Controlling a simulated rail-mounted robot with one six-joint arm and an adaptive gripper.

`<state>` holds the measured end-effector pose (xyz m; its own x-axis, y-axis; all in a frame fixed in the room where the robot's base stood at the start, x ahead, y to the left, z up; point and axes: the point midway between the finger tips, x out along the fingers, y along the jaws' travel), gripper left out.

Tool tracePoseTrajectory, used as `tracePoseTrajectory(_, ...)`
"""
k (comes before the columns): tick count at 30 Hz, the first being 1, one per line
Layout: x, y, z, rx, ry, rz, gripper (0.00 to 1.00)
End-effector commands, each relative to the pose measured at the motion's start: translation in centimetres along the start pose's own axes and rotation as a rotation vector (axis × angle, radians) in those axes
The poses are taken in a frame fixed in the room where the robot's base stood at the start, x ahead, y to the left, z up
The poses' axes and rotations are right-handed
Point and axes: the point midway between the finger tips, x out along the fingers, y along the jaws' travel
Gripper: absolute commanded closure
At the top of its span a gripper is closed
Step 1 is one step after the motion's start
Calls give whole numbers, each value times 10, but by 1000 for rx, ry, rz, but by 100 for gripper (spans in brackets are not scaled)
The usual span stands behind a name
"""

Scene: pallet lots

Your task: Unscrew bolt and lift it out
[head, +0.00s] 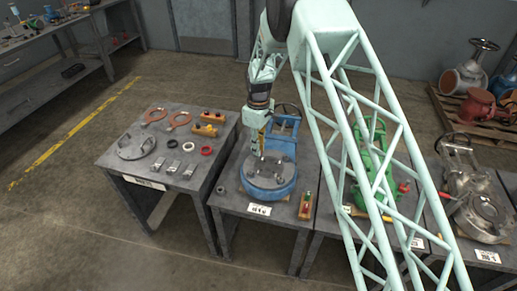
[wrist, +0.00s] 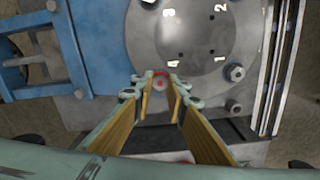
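A blue valve body (head: 285,180) with a round grey cover (head: 268,172) stands on the middle table. In the wrist view the cover (wrist: 195,40) carries the numbers 1 to 4 and small dark holes. My gripper (head: 260,155) points down over the cover. In the wrist view my gripper (wrist: 160,80) has its two fingertips on either side of a bolt (wrist: 160,84) with a red mark by it, near the cover's edge. A gap shows between the fingers. I cannot tell whether they touch the bolt. Another bolt (wrist: 235,73) sits at the cover's right edge.
The left table (head: 120,165) holds a grey flange (head: 136,146), orange tools (head: 178,119) and rings. A small wooden block (head: 305,206) with red and green parts lies right of the blue valve. A green valve (head: 375,160) stands on the table to the right, partly behind my arm.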

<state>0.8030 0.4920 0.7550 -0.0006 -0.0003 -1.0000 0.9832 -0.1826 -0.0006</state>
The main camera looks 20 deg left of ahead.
Motion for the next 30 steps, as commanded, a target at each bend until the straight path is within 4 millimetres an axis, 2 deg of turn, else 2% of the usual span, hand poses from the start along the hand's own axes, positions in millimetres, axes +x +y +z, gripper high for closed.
tracePoseTrajectory(3, 0, 1, 0, 0, 1, 1, 100)
tracePoseTrajectory(11, 0, 1, 0, -39, 1, 2, 100)
tracePoseTrajectory(30, -1, 2, 0, -393, 2, 3, 100)
